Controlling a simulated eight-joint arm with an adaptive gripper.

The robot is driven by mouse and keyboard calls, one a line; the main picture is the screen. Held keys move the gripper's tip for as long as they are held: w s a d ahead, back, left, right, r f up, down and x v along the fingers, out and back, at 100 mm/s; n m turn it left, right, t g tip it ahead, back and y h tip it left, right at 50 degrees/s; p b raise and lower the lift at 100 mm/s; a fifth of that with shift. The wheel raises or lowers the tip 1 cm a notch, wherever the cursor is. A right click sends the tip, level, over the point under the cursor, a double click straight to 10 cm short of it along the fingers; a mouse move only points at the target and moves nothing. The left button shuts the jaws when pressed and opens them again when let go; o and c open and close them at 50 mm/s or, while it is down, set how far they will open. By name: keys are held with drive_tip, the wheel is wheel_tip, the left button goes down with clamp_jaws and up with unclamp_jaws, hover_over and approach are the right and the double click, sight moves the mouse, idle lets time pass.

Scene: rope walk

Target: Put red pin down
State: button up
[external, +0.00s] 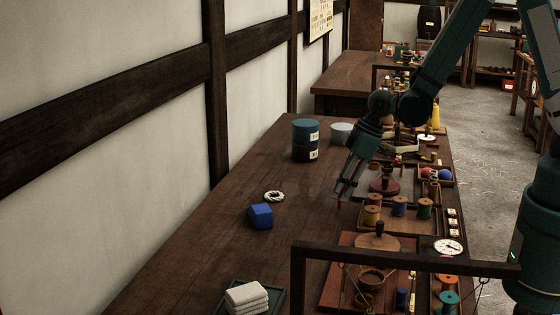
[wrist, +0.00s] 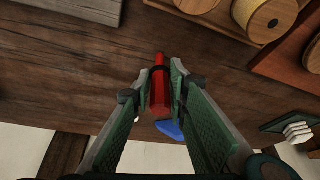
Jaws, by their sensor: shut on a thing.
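The red pin (wrist: 159,88) shows in the wrist view between the two fingers of my gripper (wrist: 160,75). It is a slim red piece with a dark band near its tip. My gripper is shut on it, with a green pad on each side. In the external view my gripper (external: 343,192) points down over the dark wooden bench (external: 190,240), left of the tray of spools. In that view the pin is mostly hidden by the fingers. I cannot tell whether its lower end touches the bench.
A blue block (external: 260,216) and a white ring (external: 274,197) lie to the left on the bench. Spools (external: 372,215) sit in a tray just right of my gripper. A dark frame (external: 400,257) stands in front. The bench's left middle is clear.

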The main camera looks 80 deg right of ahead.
drive_tip(key=shift+f, duration=0.15)
drive_tip(key=o, duration=0.8)
drive_tip(key=shift+p+v, duration=0.85)
drive_tip(key=shift+v, duration=5.3)
